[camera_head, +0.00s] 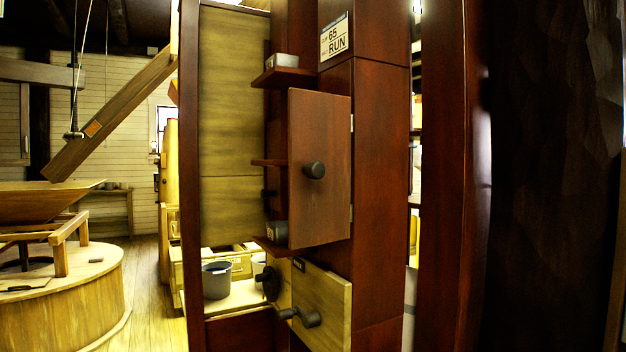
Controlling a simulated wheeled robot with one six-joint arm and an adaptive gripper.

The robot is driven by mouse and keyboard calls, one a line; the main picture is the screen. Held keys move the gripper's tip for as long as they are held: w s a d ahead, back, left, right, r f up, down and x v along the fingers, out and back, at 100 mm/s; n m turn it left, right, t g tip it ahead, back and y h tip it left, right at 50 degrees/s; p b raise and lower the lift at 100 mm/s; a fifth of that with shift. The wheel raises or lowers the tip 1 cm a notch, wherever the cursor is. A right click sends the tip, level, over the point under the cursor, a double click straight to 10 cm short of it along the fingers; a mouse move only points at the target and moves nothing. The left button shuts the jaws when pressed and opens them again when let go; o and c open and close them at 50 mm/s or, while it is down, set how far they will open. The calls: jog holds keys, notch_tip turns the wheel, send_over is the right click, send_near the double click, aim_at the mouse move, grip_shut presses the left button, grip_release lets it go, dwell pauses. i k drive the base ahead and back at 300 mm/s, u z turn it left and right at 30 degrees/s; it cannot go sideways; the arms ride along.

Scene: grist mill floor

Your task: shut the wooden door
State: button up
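The wooden door (322,215) is a reddish-brown panel on a tall dark-red wooden cabinet (381,200), in the middle of the head view. It has a round dark knob (315,170) near its middle and small pale hinges along its right edge. The door appears to stand open, swung out from the cabinet, with shelves showing past its left edge. How wide it stands open is hard to tell. My gripper is not in view.
Small shelves (284,77) hold grey containers. Below the door is a pale panel (325,292) with a dark handle (300,317). A grey pot (216,281) stands on a pale surface at left. A dark post (455,180) rises at right. Wooden floor (152,290) shows at left.

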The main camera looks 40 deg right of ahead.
aim_at(319, 123)
jog(key=z, duration=0.7)
jog(key=k, duration=0.7)
jog(key=u, duration=0.7)
